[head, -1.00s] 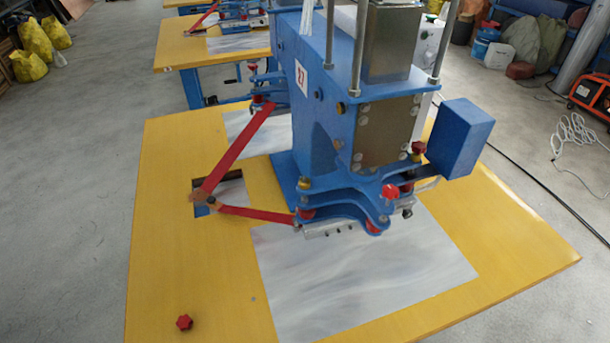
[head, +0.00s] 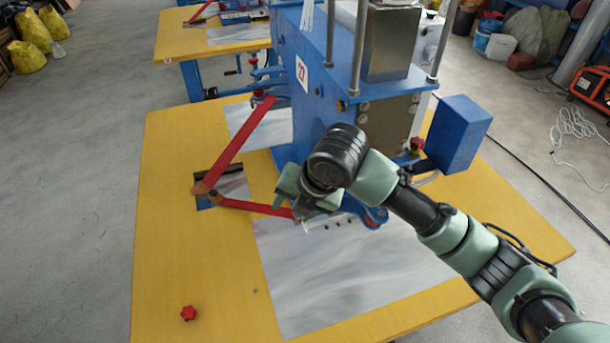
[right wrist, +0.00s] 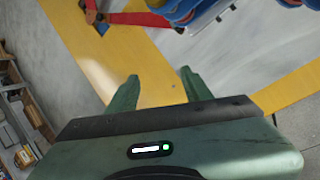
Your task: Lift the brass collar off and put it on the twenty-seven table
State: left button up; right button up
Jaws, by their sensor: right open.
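The twenty-seven table (head: 180,245) is yellow and carries a blue machine (head: 310,120) with a 27 label. I cannot pick out the brass collar for certain. A small brass-coloured ring, seen earlier on the near-left of the blue swing arms, is now hidden behind my right wrist. My right gripper (head: 300,208) is in front of that spot, over the machine's lower part. In the right wrist view my right gripper (right wrist: 160,88) is open, with nothing between its fingers; the table and blue arms show beyond. My left gripper is not in view.
Red linkage bars (head: 240,145) stand left of the machine, over a cut-out in the table. A grey sheet (head: 350,285) covers the front. A red knob (head: 188,313) lies at front left, with bare tabletop around it. A blue box (head: 460,135) juts out right.

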jog(key=w+d+r+n+h, duration=0.2)
jog(key=w+d+r+n, duration=0.2)
jog(key=w+r+n, duration=0.25)
jog(key=shift+t, duration=0.3)
jog(key=p+x, duration=0.3)
jog(key=x, duration=0.3)
jog(key=shift+w+a, duration=0.15)
jog(key=shift+w, duration=0.05)
jog(key=shift+w+f, duration=0.15)
jog(key=shift+f, duration=0.15)
grip_shut()
